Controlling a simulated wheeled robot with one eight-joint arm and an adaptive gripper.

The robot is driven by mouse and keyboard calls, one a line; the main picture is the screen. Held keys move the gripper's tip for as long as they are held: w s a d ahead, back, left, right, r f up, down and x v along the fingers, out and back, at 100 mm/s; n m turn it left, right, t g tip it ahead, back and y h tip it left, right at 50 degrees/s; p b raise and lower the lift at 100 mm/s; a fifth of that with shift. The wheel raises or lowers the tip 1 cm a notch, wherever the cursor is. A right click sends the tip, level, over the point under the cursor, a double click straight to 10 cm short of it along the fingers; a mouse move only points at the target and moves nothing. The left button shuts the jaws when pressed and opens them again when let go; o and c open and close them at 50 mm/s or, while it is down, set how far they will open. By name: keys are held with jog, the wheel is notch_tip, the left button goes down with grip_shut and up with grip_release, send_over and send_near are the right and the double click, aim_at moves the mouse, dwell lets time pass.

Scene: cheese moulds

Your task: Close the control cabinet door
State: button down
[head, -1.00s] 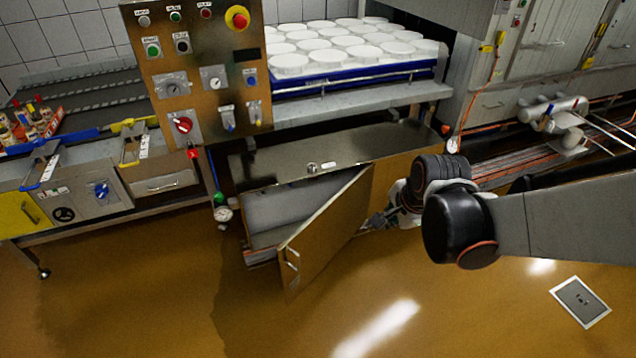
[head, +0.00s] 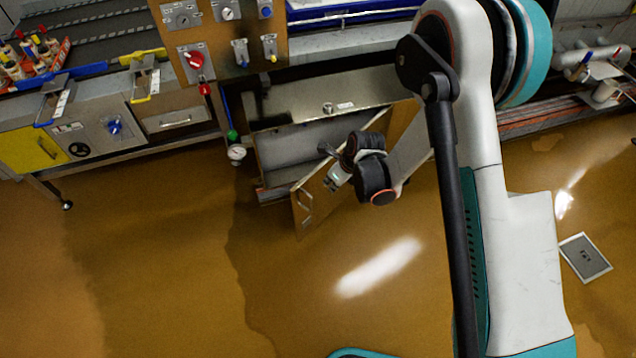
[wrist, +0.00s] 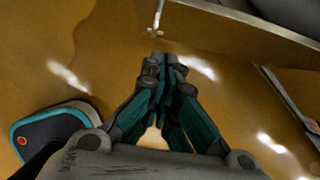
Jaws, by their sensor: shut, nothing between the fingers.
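The control cabinet (head: 290,118) is a low metal box under the bench in the head view. Its brown door (head: 318,198) stands open, swung out toward the floor, with a pale handle (head: 304,203) near its free end. The grey interior shows to the left of the door. My gripper (head: 326,150) is shut and empty, near the upper edge of the door's free end; I cannot tell whether it touches. In the wrist view my gripper (wrist: 167,60) has its fingertips together, just below a brown panel that looks like the door (wrist: 235,28).
A brown control panel (head: 222,38) with knobs stands above the cabinet. A pressure gauge (head: 237,153) hangs left of it. A workbench (head: 150,148) is at the left. Pipes (head: 545,112) run at the right. The floor in front is clear except for a flat framed plate (head: 585,258).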

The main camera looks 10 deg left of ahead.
jog(key=w+a+f+b, duration=0.3)
jog(key=a+f+b, duration=0.2)
jog(key=f, duration=0.4)
jog(key=shift+w+a, duration=0.35)
jog(key=shift+a, duration=0.55)
jog(key=shift+f, duration=0.1)
